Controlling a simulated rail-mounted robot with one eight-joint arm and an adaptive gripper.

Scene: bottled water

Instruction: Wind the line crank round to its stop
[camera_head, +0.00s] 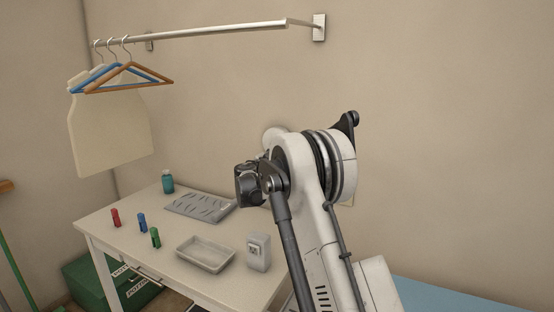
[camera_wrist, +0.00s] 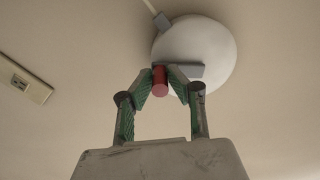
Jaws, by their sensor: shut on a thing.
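The line crank shows in the wrist view as a round white housing (camera_wrist: 207,48) on the wall, with a grey crank arm (camera_wrist: 191,70) and a red handle (camera_wrist: 159,78). A pale line (camera_wrist: 151,8) runs from its upper left edge. My gripper (camera_wrist: 161,85) is shut on the red handle, one green-padded finger on each side. The handle lies at the lower left of the housing. In the head view only a pale edge of the housing (camera_head: 272,134) shows behind my arm; the handle and fingertips are hidden there.
A white table (camera_head: 110,235) at left bears a teal bottle (camera_head: 167,182), a grey slotted tray (camera_head: 200,207), an empty tray (camera_head: 206,254), small coloured pieces and a grey box (camera_head: 258,252). Hangers hang from a wall rail (camera_head: 220,31). A wall socket (camera_wrist: 22,83) is left of the crank.

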